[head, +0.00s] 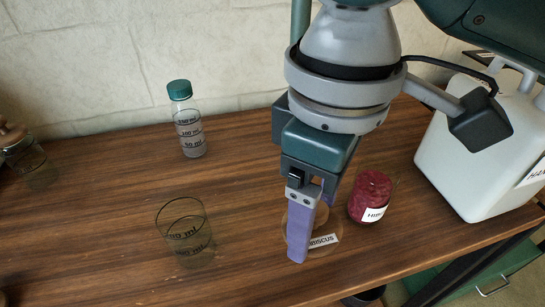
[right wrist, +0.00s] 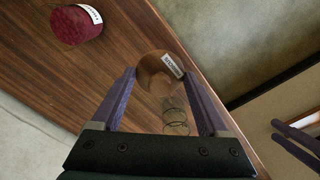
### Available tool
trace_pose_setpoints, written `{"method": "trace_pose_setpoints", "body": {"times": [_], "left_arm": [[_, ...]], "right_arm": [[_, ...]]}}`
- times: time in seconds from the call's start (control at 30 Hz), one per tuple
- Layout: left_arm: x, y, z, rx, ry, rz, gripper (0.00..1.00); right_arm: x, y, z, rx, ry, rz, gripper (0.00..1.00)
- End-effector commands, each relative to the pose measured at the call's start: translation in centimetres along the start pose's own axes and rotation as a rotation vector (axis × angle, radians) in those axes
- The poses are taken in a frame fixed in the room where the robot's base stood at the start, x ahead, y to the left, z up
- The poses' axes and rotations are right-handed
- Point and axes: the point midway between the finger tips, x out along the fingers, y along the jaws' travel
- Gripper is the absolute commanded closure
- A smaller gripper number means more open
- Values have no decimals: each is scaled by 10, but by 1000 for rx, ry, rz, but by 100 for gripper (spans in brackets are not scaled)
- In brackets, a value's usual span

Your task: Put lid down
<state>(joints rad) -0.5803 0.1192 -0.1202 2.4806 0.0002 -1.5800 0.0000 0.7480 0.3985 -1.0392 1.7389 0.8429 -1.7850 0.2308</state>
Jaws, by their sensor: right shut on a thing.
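A round brown lid (right wrist: 158,70) with a white label sits between the fingertips of my right gripper (right wrist: 165,75) in the right wrist view. In the head view my right gripper (head: 305,225) points down at the table, shut on the lid (head: 322,241). Its purple finger covers part of the lid, though the label reading "...BISCUS" shows. I cannot tell whether the lid touches the table. A dark red jar (head: 371,192) with a white label stands just right of the lid. Two purple fingers of my left gripper (right wrist: 297,143) show at the right wrist view's edge; their opening is unclear.
A clear beaker (head: 186,232) stands left of my right gripper. A green-capped bottle (head: 188,125) stands further back. A glass jar with a wooden lid (head: 22,150) is at far left. A white jug (head: 475,150) stands at right.

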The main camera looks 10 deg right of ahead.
Motion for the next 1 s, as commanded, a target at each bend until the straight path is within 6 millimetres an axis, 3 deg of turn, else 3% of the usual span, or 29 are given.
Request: {"method": "trace_pose_setpoints", "body": {"times": [0.03, 0.13, 0.37, 0.6, 1.0], "left_arm": [[8, 1, 2, -2, 0, 2, 50], [13, 2, 4, -4, 0, 4, 50], [19, 2, 6, -5, 0, 4, 50], [30, 2, 10, -3, 0, 3, 50], [31, 0, 10, 5, -1, -5, 50]], "right_arm": [[20, -1, 1, 2, -5, -3, 75], [43, 0, 0, 1, -3, -2, 75], [67, 0, 0, -1, 0, 0, 75], [103, 0, 0, -1, -2, -1, 75], [109, 0, 0, -2, 0, 0, 75]]}}
